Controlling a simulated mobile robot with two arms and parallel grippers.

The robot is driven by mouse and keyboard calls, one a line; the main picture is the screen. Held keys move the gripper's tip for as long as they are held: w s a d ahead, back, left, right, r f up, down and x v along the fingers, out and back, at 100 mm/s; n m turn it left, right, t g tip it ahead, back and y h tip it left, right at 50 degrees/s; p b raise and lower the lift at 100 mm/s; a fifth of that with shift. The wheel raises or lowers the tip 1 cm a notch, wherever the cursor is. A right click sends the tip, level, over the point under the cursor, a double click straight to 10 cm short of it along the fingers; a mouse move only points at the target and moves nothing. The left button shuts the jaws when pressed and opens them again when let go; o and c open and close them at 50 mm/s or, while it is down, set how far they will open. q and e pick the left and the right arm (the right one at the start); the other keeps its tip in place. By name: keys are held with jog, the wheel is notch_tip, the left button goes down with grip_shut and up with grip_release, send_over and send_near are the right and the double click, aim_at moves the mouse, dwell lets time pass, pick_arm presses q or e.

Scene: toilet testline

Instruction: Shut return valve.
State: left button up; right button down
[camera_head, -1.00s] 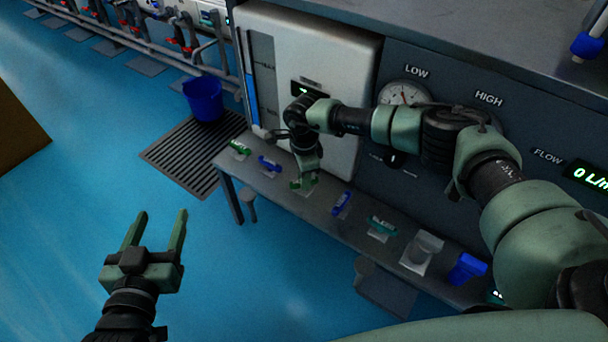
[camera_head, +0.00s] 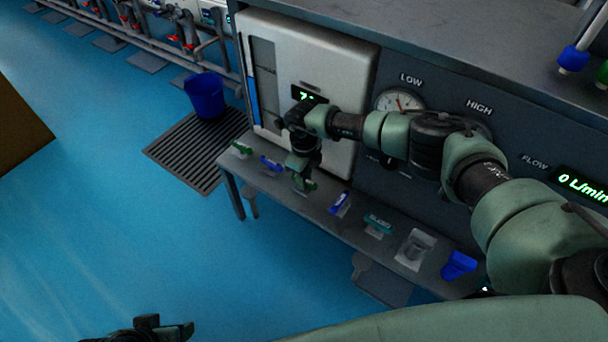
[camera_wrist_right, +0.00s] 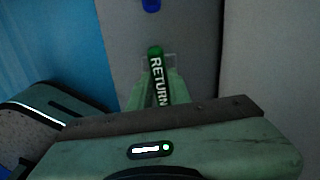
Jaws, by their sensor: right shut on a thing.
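The return valve handle (camera_wrist_right: 157,76) is a green lever marked RETURN, seen in the right wrist view. My right gripper (camera_wrist_right: 159,92) is shut on it, one finger along each side, and the rounded green end shows beyond the fingertips. In the head view my right gripper (camera_head: 303,182) reaches down to the green handle on the bench ledge, mostly covering it. My left gripper (camera_head: 165,329) shows only in part at the bottom edge, away from the bench. Its finger gap cannot be made out.
Along the ledge (camera_head: 325,212) stand other handles: a green one (camera_head: 241,149), blue ones (camera_head: 271,165) and (camera_head: 340,203), and a teal one (camera_head: 378,224). A blue cup (camera_head: 459,265) is at the right end. A blue bucket (camera_head: 205,96) stands by a floor grate (camera_head: 180,155).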

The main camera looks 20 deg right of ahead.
jog(key=shift+r, duration=0.1)
pick_arm(q)
jog(key=shift+s+a+r, duration=0.1)
jog(key=shift+s+a, duration=0.05)
jog(key=shift+s, duration=0.25)
pick_arm(e)
jog(key=shift+m, duration=0.4)
jog(key=c, duration=1.3)
grip_release()
